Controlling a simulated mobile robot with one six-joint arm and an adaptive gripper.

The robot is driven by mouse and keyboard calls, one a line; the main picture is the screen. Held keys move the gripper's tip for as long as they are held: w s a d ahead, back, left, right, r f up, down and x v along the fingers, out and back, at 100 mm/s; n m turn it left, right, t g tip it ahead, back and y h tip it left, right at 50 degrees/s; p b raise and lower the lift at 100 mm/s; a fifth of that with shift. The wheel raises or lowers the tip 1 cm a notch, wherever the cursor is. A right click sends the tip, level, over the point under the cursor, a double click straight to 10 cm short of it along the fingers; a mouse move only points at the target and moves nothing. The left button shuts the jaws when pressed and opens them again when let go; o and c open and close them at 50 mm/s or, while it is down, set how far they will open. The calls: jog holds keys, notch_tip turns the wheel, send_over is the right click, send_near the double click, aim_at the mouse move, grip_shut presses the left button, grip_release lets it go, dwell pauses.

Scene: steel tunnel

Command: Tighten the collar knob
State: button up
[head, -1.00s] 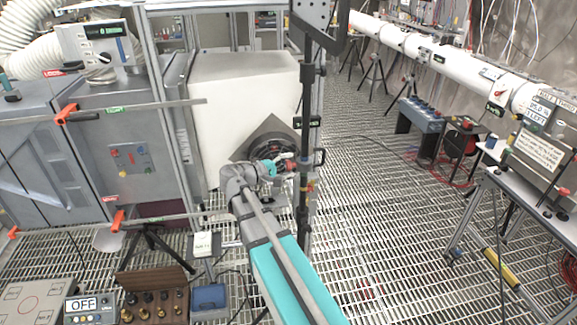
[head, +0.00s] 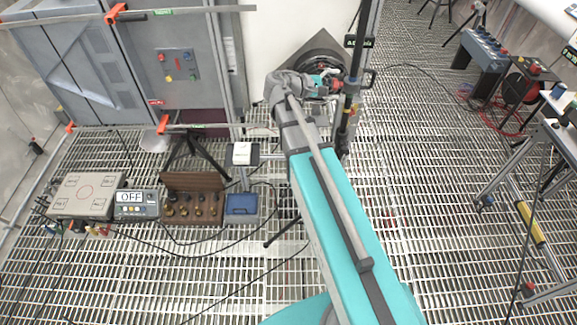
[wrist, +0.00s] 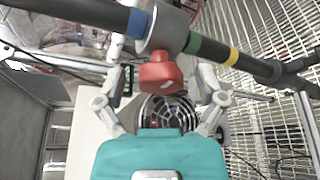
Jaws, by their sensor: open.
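The red collar knob (wrist: 160,76) sticks out from a grey collar (wrist: 168,27) on a dark pole (wrist: 90,12) with blue, green and yellow bands. In the wrist view the pole crosses the top of the picture. My gripper (wrist: 161,80) is open, with one finger on each side of the knob and visible gaps between fingers and knob. In the head view my gripper (head: 322,84) is beside the upright pole (head: 343,135), with the red knob (head: 335,84) small at its tip. Whether the fingers touch the knob is hard to see there.
A black round fan-like part (wrist: 168,113) lies behind the knob. A control box reading OFF (head: 138,203), a wooden rack (head: 193,182) and a blue box (head: 241,205) are at lower left.

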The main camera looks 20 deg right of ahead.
jog(key=n+g+p, duration=0.1)
jog(key=n, duration=0.1)
jog(key=n+g+y+p, duration=0.1)
jog(key=n, duration=0.1)
jog(key=shift+w+r+n+y+p, duration=0.1)
jog(key=shift+n+y+p, duration=0.2)
jog(key=s+p+v, duration=0.1)
jog(key=p+v, duration=0.4)
jog(key=v, duration=0.9)
jog(key=s+a+f+m+y+b, duration=0.3)
jog(key=s+f+m+y+b, duration=0.2)
jog(key=f, duration=0.6)
jog(key=s+a+f+m+y+b, duration=0.2)
jog(key=s+f+m+y+b, duration=0.3)
jog(key=s+f+y, duration=0.3)
notch_tip(320, 180, down, 4)
jog(key=shift+s+a+f+m+t+y+b, duration=0.1)
jog(key=shift+s+a+m+t+y+b, duration=0.3)
jog(key=shift+y+b, duration=0.25)
jog(key=c, duration=0.4)
jog(key=shift+a, duration=0.15)
jog(key=shift+c, duration=0.2)
